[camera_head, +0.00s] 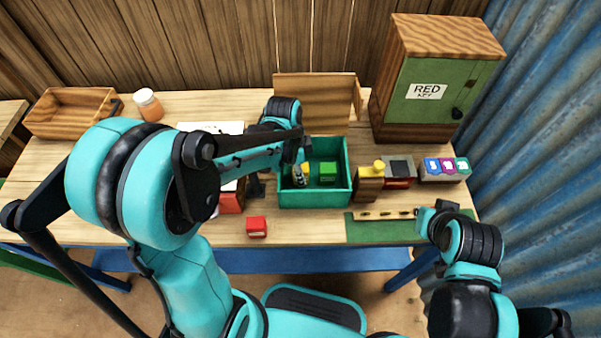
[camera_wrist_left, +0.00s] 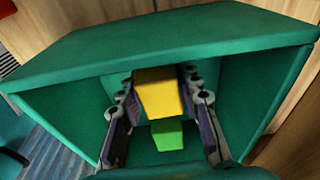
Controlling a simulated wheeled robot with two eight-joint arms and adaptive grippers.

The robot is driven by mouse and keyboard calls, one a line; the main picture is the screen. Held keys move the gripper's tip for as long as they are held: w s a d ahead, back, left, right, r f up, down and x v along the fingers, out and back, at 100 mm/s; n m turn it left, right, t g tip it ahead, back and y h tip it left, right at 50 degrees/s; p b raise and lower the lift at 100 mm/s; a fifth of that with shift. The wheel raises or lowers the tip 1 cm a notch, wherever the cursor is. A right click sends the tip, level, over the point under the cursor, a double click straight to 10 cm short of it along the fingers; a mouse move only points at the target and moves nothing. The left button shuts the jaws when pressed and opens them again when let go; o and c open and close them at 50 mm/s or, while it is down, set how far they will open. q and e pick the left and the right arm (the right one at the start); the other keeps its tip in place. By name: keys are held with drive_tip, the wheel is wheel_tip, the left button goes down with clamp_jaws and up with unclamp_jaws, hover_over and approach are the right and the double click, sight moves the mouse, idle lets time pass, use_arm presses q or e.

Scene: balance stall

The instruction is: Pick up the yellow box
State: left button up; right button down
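The yellow box (camera_wrist_left: 158,92) is between the two fingers of my left gripper (camera_wrist_left: 160,85) in the left wrist view, with the fingertips close against its sides. In the head view the yellow box (camera_head: 306,170) shows only as a small patch beside the left gripper (camera_head: 299,176), which reaches down into a green tray (camera_head: 315,200). A green block (camera_head: 327,173) is in the tray to the right; it also shows in the left wrist view (camera_wrist_left: 167,134). My right gripper (camera_head: 437,208) is low at the right by a green mat, its fingers unclear.
A red block (camera_head: 256,227) lies at the front edge. Right of the tray stand a wooden block with a yellow top (camera_head: 369,184) and a bin with coloured labels (camera_head: 445,168). A green-doored cabinet (camera_head: 430,90) stands behind. A jar (camera_head: 148,104) and wooden crate (camera_head: 72,112) are back left.

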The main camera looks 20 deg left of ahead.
use_arm(q)
wheel_tip(320, 180, up, 10)
drive_tip(key=p, duration=0.4)
drive_tip(key=shift+f, duration=0.1)
drive_tip(key=shift+s, duration=0.1)
